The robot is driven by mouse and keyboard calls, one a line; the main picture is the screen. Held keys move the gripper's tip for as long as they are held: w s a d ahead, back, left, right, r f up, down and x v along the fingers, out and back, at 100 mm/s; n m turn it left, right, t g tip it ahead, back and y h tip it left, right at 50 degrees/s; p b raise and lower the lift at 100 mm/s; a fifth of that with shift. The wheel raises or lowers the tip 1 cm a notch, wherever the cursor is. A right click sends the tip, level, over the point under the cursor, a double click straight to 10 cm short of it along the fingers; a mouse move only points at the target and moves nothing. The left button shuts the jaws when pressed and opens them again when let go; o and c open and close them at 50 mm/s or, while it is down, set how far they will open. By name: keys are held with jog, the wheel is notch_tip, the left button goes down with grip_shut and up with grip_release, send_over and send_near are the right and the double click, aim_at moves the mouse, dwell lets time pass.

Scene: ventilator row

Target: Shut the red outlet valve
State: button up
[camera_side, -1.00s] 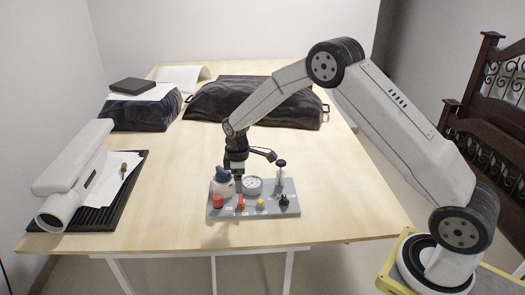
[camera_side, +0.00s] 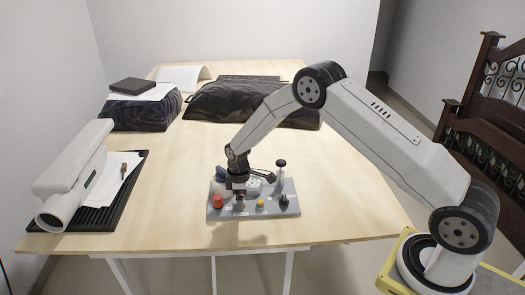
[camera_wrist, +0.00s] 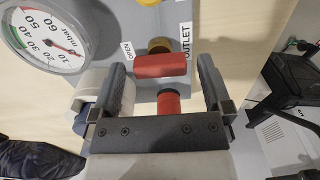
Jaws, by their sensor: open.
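The red outlet valve handle (camera_wrist: 160,65) is a short red bar on a brass stem beside the OUTLET label (camera_wrist: 186,40). In the wrist view it lies crosswise between my open fingers, with a gap on each side. An OPEN label (camera_wrist: 127,49) is near its left end. My gripper (camera_wrist: 162,70) is open and empty. In the side view my gripper (camera_side: 240,192) is low over the grey panel (camera_side: 230,213) and largely hides the valve.
A red cylinder (camera_wrist: 168,104) stands close to the valve, also seen in the side view (camera_side: 217,201). A dial gauge (camera_wrist: 45,38), a yellow knob (camera_side: 260,203) and a black knob (camera_side: 284,201) are nearby. A white-and-blue part stands behind. The table right of the panel is clear.

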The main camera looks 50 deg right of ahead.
jog(key=c, duration=1.2)
jog(key=shift+m, duration=0.4)
jog(key=m, duration=0.7)
jog(key=shift+m, duration=0.4)
jog(key=m, duration=0.4)
jog(key=shift+m, duration=0.3)
jog(key=m, duration=0.4)
jog(key=shift+m, duration=0.3)
